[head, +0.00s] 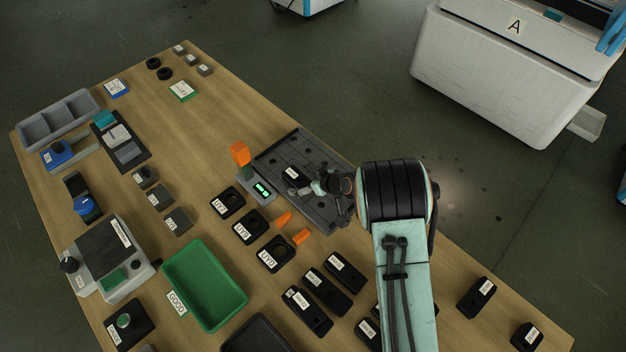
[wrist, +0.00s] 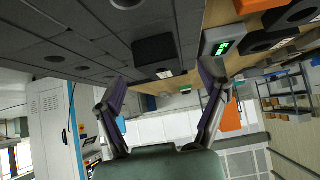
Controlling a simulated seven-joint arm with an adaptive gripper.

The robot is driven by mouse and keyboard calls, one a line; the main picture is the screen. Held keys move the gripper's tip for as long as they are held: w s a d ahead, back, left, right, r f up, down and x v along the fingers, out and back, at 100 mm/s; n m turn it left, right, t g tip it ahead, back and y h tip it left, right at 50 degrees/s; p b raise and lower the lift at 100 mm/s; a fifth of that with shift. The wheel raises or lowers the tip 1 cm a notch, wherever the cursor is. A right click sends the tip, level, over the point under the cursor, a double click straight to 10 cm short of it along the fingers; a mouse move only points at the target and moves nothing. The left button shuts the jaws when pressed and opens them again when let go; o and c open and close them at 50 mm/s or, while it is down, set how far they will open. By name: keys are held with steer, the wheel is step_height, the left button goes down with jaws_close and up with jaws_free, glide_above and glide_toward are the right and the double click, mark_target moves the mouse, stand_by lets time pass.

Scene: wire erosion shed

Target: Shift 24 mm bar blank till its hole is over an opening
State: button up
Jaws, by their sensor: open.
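A dark plate (head: 275,154) with several small round openings lies at the table's right edge in the head view. It fills the upper left of the wrist view (wrist: 75,45). A small black block with a white label (head: 292,172), apparently the bar blank, sits on the plate. It shows as a black block (wrist: 155,48) in the wrist view. Its hole cannot be made out. My gripper (head: 316,187) is low over the plate, just right of the block. In the wrist view its two fingers (wrist: 162,78) are spread, with nothing held between them.
A grey device with a green display (head: 262,190) and an orange block (head: 240,152) stand along the plate's left side. Black holed blocks (head: 251,226) and orange pieces (head: 302,237) lie nearby. A green tray (head: 238,303) is further off.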

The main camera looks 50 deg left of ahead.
steer(key=shift+x, duration=1.1)
steer(key=c, duration=1.3)
steer(key=shift+d, duration=0.15)
steer(key=shift+d, duration=0.8)
